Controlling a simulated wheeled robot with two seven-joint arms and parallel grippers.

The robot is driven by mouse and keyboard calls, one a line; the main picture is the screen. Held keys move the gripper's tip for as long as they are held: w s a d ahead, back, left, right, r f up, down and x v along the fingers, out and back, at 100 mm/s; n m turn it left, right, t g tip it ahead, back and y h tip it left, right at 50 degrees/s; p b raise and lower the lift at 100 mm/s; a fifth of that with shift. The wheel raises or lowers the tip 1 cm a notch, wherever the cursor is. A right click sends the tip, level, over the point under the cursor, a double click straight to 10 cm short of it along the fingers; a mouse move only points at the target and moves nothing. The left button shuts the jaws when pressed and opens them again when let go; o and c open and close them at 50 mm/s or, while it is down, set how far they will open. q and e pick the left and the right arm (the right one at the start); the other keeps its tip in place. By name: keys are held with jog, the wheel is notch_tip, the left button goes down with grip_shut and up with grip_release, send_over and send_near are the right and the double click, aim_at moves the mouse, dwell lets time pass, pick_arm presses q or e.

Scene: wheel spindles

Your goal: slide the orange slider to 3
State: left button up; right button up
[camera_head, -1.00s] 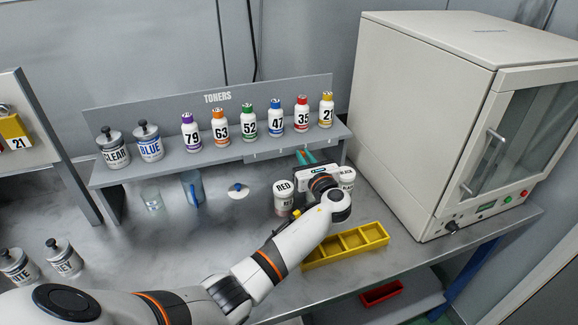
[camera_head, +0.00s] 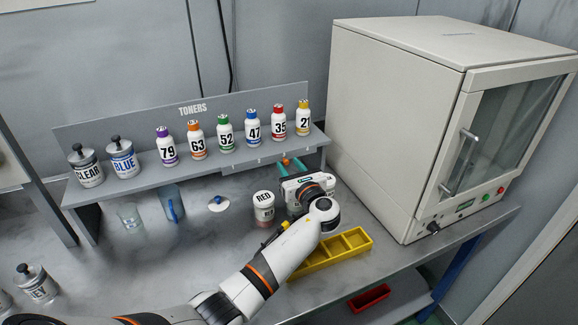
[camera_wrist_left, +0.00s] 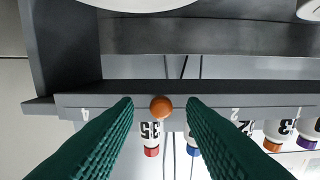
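The orange slider (camera_wrist_left: 161,108) is a round knob on the grey shelf's front strip (camera_wrist_left: 270,114). In the wrist view, the strip's 4 is to its left and its 2 to its right. The knob sits about midway between them; no 3 shows there. My left gripper (camera_wrist_left: 160,103) has its two green ridged fingers on either side of the knob, with a gap at each side. In the head view, the knob (camera_head: 285,162) shows beside the teal fingertips (camera_head: 292,166) under the shelf edge. My right gripper is not in view.
Several numbered toner bottles (camera_head: 225,133) stand on the shelf above. The RED jar (camera_head: 263,206) and a yellow tray (camera_head: 345,246) are close to my left wrist. A large beige oven (camera_head: 390,130) stands at the right. A lid (camera_head: 218,204) and cups lie left.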

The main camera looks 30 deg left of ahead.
pick_arm(q)
jog(key=b+v, duration=0.1)
jog(key=v, duration=1)
jog(key=shift+b, duration=0.4)
jog(key=shift+r, duration=0.1)
